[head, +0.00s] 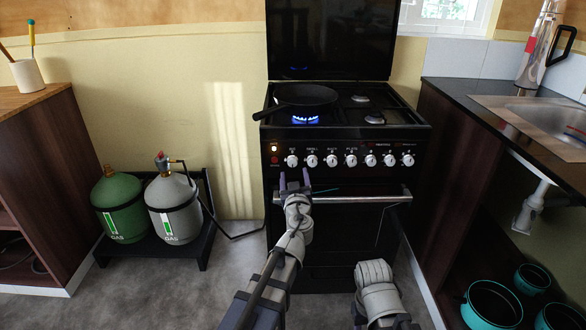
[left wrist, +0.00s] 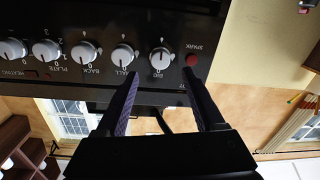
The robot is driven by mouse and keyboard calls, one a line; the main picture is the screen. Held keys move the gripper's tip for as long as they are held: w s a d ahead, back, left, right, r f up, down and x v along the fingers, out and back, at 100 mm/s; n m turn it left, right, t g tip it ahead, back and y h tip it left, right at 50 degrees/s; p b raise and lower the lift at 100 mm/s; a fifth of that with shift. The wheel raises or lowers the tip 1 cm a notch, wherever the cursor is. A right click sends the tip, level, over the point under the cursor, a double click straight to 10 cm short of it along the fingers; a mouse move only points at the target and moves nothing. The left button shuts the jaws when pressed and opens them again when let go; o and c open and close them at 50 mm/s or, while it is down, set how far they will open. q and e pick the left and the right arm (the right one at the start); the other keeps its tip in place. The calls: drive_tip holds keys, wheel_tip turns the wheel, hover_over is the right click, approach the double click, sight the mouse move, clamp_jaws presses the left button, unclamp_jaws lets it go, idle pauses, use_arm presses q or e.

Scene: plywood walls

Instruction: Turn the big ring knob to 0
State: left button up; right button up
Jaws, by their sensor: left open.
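The big ring knob (head: 292,161) is the leftmost white knob on the black stove front. In the left wrist view, which is upside down, the knob (left wrist: 160,57) sits by the label BIG, with a 0 at its rim. It looks roughly upright, but I cannot tell its exact setting. My left gripper (head: 294,181) is open and empty, just in front of and below this knob. In the left wrist view the open fingers (left wrist: 161,72) lie on either side of the knob, apart from it. My right gripper is not in view.
A blue flame (head: 305,119) burns under the black pan (head: 305,95). More white knobs (head: 332,160) stand close to the right. The oven handle (head: 345,198) runs below. A red spark button (left wrist: 191,59) is beside the knob. Gas bottles (head: 175,205) stand left.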

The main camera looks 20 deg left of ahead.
sight(293, 163)
use_arm(q)
drive_tip(key=x, duration=0.5)
drive_tip(key=shift+w+a, duration=0.2)
drive_tip(key=shift+w, duration=0.05)
drive_tip(key=shift+c, duration=0.2)
clamp_jaws()
